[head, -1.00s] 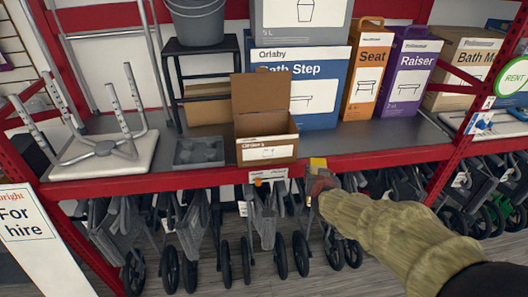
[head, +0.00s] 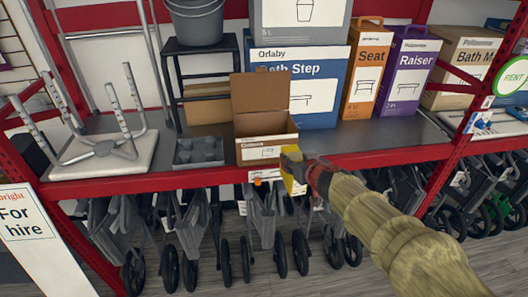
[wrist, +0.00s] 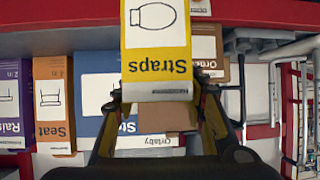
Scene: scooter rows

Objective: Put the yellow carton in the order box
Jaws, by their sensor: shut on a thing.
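The yellow carton (head: 293,170) is held by my gripper (head: 302,172) just in front of the red shelf edge, at the right front of the order box. In the wrist view the yellow carton (wrist: 156,55) reads "Straps" upside down, and my gripper (wrist: 165,112) has a finger on each side of it. The order box (head: 267,148) is a brown cardboard box with a raised lid flap and a white label, standing on the shelf. The carton overlaps its right front corner in the head view; I cannot tell if they touch. The order box's inside is mostly hidden.
A grey tray with round hollows (head: 199,152) stands left of the order box. The blue Bath Step box (head: 318,115) stands behind to the right. The orange Seat box (head: 366,75) and purple Raiser box (head: 404,80) are further right. The shelf front (head: 370,143) is clear right of the order box.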

